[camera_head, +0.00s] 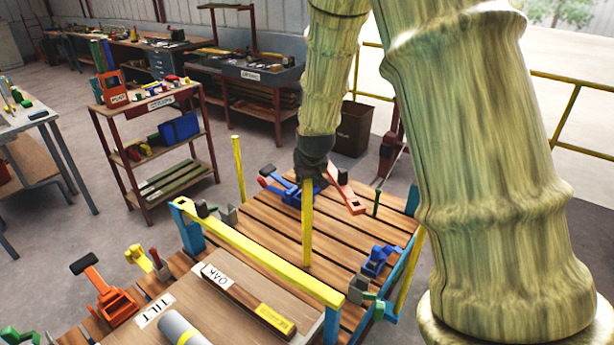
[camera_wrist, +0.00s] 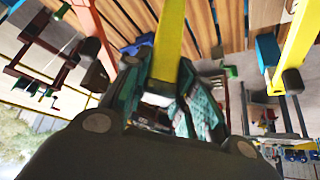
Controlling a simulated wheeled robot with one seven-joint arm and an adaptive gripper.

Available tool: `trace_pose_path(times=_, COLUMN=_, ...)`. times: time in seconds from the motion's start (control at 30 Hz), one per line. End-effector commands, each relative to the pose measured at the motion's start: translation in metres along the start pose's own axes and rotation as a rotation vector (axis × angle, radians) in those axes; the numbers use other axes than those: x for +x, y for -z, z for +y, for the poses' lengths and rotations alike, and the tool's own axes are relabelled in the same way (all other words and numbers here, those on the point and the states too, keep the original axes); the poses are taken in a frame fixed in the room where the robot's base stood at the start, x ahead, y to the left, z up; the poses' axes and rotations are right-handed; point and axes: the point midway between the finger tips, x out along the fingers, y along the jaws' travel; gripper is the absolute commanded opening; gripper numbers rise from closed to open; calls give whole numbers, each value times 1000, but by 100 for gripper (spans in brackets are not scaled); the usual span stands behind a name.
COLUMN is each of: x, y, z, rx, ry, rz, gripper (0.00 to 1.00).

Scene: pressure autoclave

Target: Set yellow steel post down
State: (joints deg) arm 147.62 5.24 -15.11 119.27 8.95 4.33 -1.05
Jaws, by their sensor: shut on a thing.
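The yellow steel post (camera_head: 307,222) stands about upright under my gripper (camera_head: 311,170) in the head view, over the slatted wooden table. My gripper is shut on the upper end of the post. In the wrist view the post (camera_wrist: 170,45) runs away from between the fingers (camera_wrist: 165,92) toward the slats. The post's lower end appears at or just above the slats; I cannot tell whether it touches them.
A yellow rail (camera_head: 262,251) runs across the table in front of the post. Blue clamps (camera_head: 378,260), an orange-red clamp (camera_head: 343,190) and another yellow post (camera_head: 238,168) stand around. Bare slats (camera_head: 272,228) lie beside the post. A board marked OAK (camera_head: 245,300) lies nearer.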

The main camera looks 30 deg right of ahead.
Motion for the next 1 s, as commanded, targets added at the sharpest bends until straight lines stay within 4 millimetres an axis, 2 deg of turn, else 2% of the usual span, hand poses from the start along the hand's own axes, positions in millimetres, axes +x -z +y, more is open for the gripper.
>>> trace_pose_path(times=0.47, x=7, y=-4, z=0, rx=0, ry=0, rz=1, gripper=0)
trace_pose_path(times=0.5, x=6, y=-4, z=0, rx=0, ry=0, rz=0, gripper=32)
trace_pose_path(times=0.6, x=6, y=-4, z=0, rx=0, ry=0, rz=0, gripper=48)
trace_pose_path(times=1.0, x=3, y=-3, z=0, rx=0, ry=0, rz=1, gripper=48)
